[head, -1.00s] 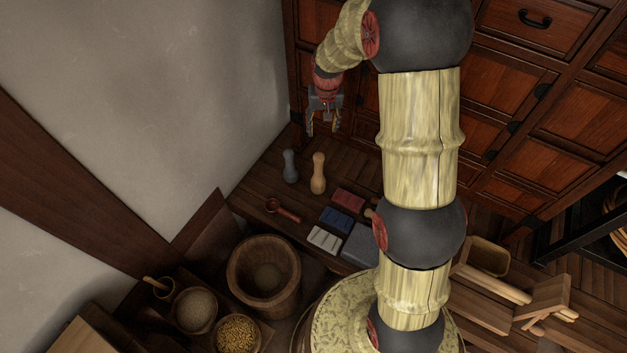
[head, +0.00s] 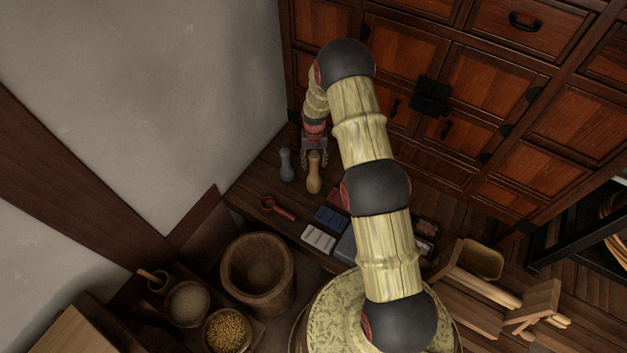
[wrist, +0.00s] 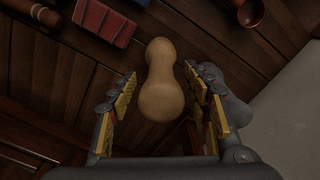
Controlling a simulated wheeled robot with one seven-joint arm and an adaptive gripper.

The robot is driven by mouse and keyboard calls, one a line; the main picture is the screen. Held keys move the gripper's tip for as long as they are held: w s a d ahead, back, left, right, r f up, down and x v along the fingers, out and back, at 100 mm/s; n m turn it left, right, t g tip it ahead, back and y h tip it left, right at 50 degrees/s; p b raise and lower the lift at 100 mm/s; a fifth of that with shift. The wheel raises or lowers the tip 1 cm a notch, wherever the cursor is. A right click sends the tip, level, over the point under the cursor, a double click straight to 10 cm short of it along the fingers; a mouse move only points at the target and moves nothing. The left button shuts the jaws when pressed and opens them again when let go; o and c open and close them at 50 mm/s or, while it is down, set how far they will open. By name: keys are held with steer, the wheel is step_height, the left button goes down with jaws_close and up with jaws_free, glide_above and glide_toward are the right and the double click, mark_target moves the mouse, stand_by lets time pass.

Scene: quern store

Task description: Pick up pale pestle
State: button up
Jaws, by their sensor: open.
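The pale pestle (head: 314,179) is a light tan, waisted wooden piece standing on the dark plank bench, and its top is partly hidden by my gripper in the head view. My gripper (head: 313,158) is open at the top of it. In the wrist view the pale pestle (wrist: 161,85) lies between the two spread yellow-padded fingers (wrist: 166,98), with a gap visible on each side. A grey pestle (head: 286,165) stands just left of it in the head view. The grey pestle (wrist: 232,85) shows behind the right-hand finger in the wrist view.
A red ladle (head: 277,208) and blue (head: 332,217) and white (head: 318,238) blocks lie nearer on the bench. A large wooden mortar (head: 257,272) stands in front. The wall rises at left, and the drawer cabinet (head: 440,70) stands behind.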

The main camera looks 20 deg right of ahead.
mark_target(314, 173)
step_height(314, 173, down, 6)
steer(key=shift+w+r+b, duration=0.15)
steer(key=shift+b, duration=1)
steer(key=c, duration=0.3)
jaws_close()
steer(key=shift+r, duration=0.15)
